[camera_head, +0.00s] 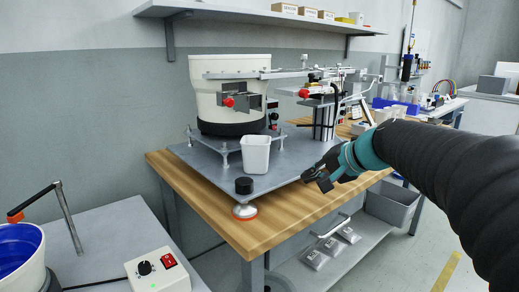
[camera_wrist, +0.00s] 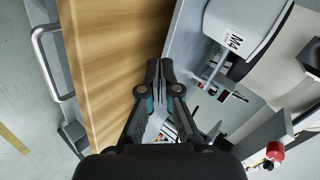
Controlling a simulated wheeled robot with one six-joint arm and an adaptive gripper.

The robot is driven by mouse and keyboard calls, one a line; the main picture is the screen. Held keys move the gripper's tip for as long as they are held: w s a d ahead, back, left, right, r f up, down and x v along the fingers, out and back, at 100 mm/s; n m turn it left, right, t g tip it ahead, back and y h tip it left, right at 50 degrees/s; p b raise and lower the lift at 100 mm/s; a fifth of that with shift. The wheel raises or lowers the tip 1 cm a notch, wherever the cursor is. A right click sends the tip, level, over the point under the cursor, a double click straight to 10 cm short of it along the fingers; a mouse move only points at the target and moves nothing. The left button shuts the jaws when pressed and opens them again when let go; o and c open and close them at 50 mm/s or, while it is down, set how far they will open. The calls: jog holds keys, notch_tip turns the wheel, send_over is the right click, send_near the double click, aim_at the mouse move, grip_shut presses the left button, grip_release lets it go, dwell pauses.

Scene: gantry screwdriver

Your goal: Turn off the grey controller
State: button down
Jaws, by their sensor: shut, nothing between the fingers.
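A light grey controller box (camera_head: 150,281) sits on the grey side table at the bottom left of the head view. It has a black knob (camera_head: 144,268), a red rocker switch (camera_head: 168,261) and a small lit green light. The rocker's exact position is too small to tell. My gripper (camera_head: 318,180) is shut and empty, over the front right edge of the wooden workbench, far to the right of the controller. Its closed fingers also show in the wrist view (camera_wrist: 158,70). The controller is not visible in the wrist view.
The wooden workbench (camera_head: 225,217) carries a metal plate with a white bowl feeder (camera_head: 215,70), a white cup (camera_head: 256,154) and a screw rig. A blue-lined bowl (camera_head: 20,255) and a bent metal rod (camera_head: 70,220) stand left of the controller. Floor shows between the tables.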

jog(key=s+d+f+n+g+h, duration=0.1)
jog(key=s+f+n+h, duration=0.2)
jog(key=s+f, duration=0.4)
jog(key=s+d+f+n+g+h, duration=0.1)
jog(key=s+f, duration=0.6)
jog(key=s, duration=1.4)
jog(key=d+n+h, duration=0.1)
jog(key=n+h, duration=0.1)
jog(key=shift+d+n+g+h+p, duration=0.2)
jog(key=shift+n+g+h+p, duration=0.2)
jog(key=shift+d+f, duration=0.1)
